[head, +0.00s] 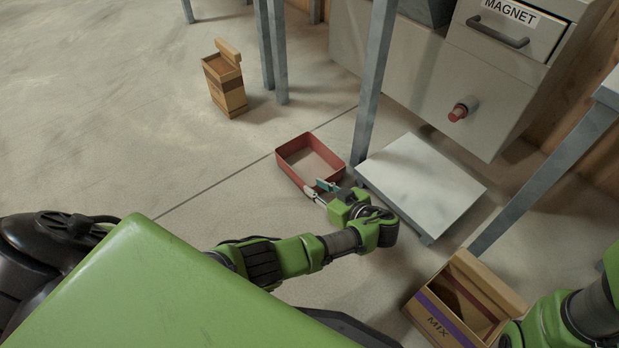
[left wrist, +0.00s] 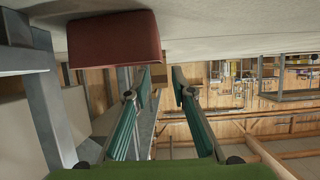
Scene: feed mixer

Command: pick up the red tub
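The red tub (head: 296,179) is an open, shallow, empty rectangular tub on the concrete floor in the head view. In the left wrist view the tub (left wrist: 112,40) shows at the upper left, past the fingertips. My left gripper (head: 321,190) is at the tub's near right corner in the head view. Its two teal-padded fingers (left wrist: 158,88) are apart, with nothing clearly between them. I cannot tell whether a finger touches the tub's rim. My right arm shows at the bottom right of the head view; its gripper is out of view.
A low white platform (head: 425,187) lies right of the tub, with a grey metal leg (head: 375,85) behind it. Floor left of the tub is clear.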

